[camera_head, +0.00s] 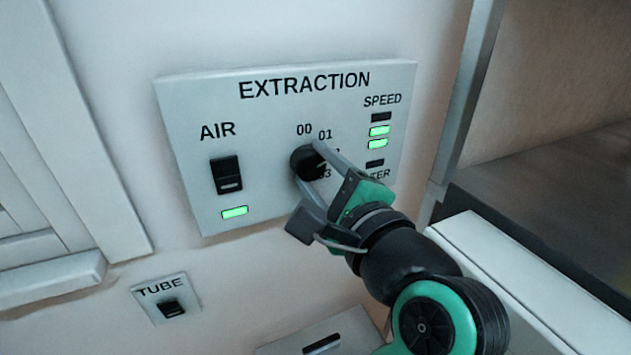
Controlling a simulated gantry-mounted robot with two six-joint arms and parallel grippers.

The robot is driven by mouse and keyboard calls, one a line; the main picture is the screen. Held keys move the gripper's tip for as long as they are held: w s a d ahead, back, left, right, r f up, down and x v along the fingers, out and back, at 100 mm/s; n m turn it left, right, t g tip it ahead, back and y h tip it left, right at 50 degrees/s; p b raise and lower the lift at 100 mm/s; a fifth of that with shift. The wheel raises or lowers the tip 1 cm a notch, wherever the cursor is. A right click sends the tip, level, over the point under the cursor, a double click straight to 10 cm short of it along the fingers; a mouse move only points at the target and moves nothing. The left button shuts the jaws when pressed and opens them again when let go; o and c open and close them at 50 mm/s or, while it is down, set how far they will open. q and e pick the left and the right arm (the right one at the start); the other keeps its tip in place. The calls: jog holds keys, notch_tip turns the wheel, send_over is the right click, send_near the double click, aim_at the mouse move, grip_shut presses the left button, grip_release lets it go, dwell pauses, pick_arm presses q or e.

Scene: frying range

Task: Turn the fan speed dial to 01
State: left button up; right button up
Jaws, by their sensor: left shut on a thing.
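The fan speed dial (304,161) is a round black knob on the grey EXTRACTION panel (270,205). The marks 00, 01 and 03 show around its upper and right side; the mark between 01 and 03 is mostly covered by a finger. My left gripper (309,167) is shut on the dial, with its fingers on either side of the knob. I cannot tell which mark the dial points to. In the SPEED column (379,131), the top lamp is dark and the two lamps below it are lit green. My right gripper is not in view.
A black AIR switch (227,175) with a lit green lamp (235,212) is left of the dial. A dark lamp (375,163) is right of it. A TUBE switch (171,308) is lower left. A white ledge (510,270) and metal post (466,95) stand to the right.

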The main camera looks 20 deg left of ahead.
pick_arm(q)
jog(key=n+b, duration=0.1)
jog(key=n, duration=0.4)
jog(key=shift+b, duration=0.3)
jog(key=shift+r, duration=0.1)
jog(key=o, duration=1.4)
jog(key=v, duration=1.1)
jog(key=shift+s+d+b, duration=0.25)
jog(key=shift+b, duration=0.15)
